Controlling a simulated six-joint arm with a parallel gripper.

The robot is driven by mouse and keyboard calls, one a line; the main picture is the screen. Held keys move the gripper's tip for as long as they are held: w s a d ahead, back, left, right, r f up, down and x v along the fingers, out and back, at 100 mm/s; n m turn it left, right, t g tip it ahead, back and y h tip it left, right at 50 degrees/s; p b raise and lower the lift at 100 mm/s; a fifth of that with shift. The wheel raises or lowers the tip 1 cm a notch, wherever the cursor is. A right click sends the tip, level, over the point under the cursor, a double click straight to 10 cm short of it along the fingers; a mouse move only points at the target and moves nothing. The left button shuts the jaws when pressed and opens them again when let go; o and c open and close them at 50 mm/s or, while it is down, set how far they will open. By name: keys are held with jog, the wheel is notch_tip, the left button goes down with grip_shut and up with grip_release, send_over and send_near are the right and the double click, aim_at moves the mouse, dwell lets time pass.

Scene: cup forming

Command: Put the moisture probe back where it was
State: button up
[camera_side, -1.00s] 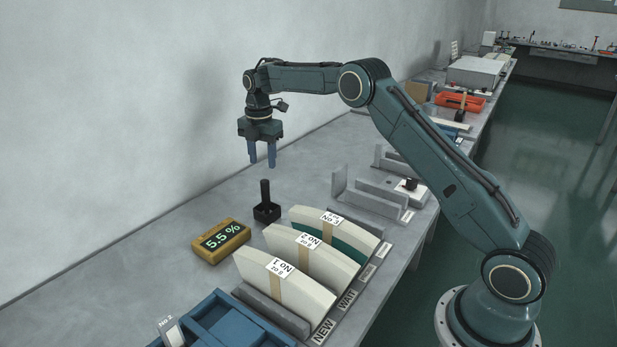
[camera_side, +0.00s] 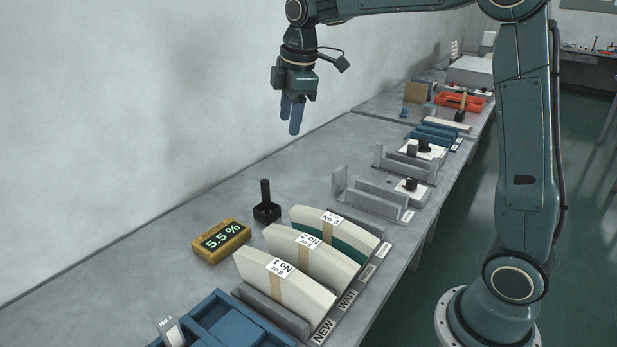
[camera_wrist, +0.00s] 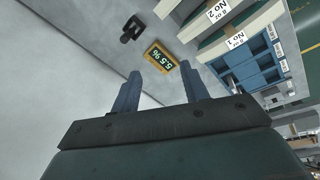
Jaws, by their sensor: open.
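The moisture probe, a black upright handle (camera_side: 265,193), stands in a small black square holder (camera_side: 267,213) on the bench behind the yellow meter. The meter (camera_side: 221,240) reads 5.5 %. In the wrist view the black probe (camera_wrist: 131,28) and the yellow meter (camera_wrist: 161,57) also show, beyond the fingers. My gripper (camera_side: 291,130) is open and empty, raised above the bench near the wall and well away from the probe. Its two blue fingers stand apart in the wrist view (camera_wrist: 160,83).
Pale paper stacks labelled No 1 (camera_side: 278,275), No 2 and No 3 stand in a rack right of the meter. A blue tray (camera_side: 228,325) is at the front. Grey metal holders (camera_side: 370,195) stand farther back. Bench by the wall is clear.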

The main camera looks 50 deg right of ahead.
jog(key=s+a+r+m+t, duration=0.25)
jog(key=s+m, duration=0.35)
jog(key=s, duration=0.9)
jog(key=s+a+f+m, duration=0.2)
jog(key=s+f+m, duration=0.3)
jog(key=s, duration=0.7)
jog(key=shift+s+a+f+t, duration=0.15)
jog(key=shift+s+f+t, duration=0.2)
jog(key=shift+s, duration=0.05)
